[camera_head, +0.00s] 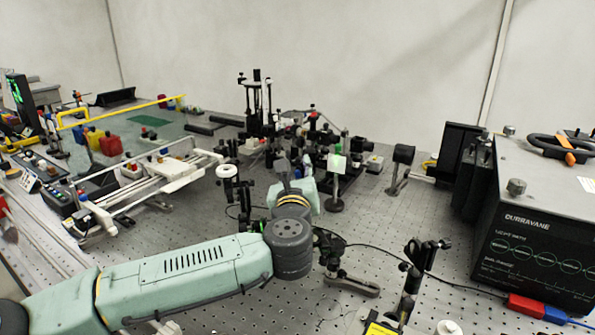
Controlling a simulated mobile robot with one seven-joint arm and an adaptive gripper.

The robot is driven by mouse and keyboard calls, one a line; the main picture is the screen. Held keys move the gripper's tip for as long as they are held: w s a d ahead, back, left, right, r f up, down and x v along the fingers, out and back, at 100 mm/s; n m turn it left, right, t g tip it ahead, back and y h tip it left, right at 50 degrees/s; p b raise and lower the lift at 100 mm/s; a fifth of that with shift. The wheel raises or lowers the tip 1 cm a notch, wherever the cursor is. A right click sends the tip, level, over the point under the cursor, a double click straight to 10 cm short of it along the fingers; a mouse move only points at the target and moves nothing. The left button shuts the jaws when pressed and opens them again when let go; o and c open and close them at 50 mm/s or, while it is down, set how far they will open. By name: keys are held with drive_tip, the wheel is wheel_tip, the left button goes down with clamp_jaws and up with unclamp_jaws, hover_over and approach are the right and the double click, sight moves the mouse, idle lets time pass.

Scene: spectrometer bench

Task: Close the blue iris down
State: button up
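My arm (180,280) reaches in from the lower left and bends at a dark round joint over the bench. My gripper (281,163) is at its far end, pointing away toward the crowded optics in the middle. It is small and partly hidden by my own wrist, so I cannot tell whether it is open or shut. I cannot tell whether the gripper touches anything.
A black post mount (412,275) stands at the front right. A white-railed frame (150,180) is at the left. The perforated bench (385,225) has bare room right of my wrist.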

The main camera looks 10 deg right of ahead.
clamp_jaws()
idle(0.3)
drive_tip(key=shift+w+a+f+n+g, duration=0.35)
drive_tip(key=shift+n+g, duration=0.2)
drive_tip(key=shift+n, duration=0.4)
drive_tip(key=shift+w+a+f+n+g, duration=0.2)
drive_tip(key=shift+w+a+n+g, duration=0.25)
drive_tip(key=shift+n, duration=0.5)
drive_tip(key=shift+s+d, duration=0.1)
drive_tip(key=shift+d, duration=0.05)
drive_tip(key=shift+o, duration=0.8)
unclamp_jaws()
wheel_tip(320, 180, up, 10)
